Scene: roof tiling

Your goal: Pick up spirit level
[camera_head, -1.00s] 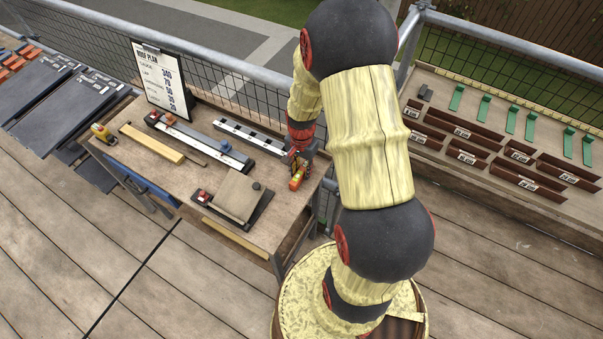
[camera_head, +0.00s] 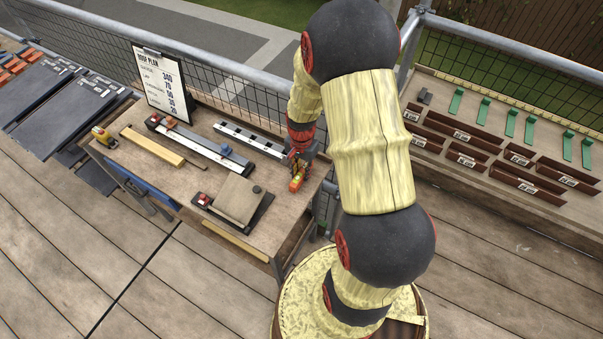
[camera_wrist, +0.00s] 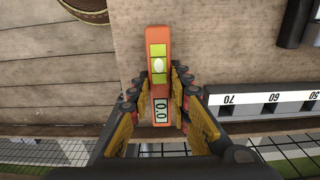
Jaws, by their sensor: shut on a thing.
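The spirit level is a small orange bar with a yellow-green vial and a display reading 0.0. It shows in the wrist view (camera_wrist: 159,70) between the two fingers and in the head view (camera_head: 296,184) at the right end of the workbench. My gripper (camera_wrist: 159,98) is shut on it, with a yellow-padded finger on each side. In the head view my gripper (camera_head: 299,165) is above the bench's right end. The level's far end sticks out beyond the fingertips. I cannot tell whether the level touches the bench top.
The workbench (camera_head: 215,165) also bears a numbered rail (camera_head: 250,139), a long grey tool (camera_head: 200,145), a tile on a jig (camera_head: 238,200), wood strips and a yellow tape measure (camera_head: 103,136). A roof plan board (camera_head: 160,85) and mesh railing stand behind. A side table (camera_head: 480,190) is at right.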

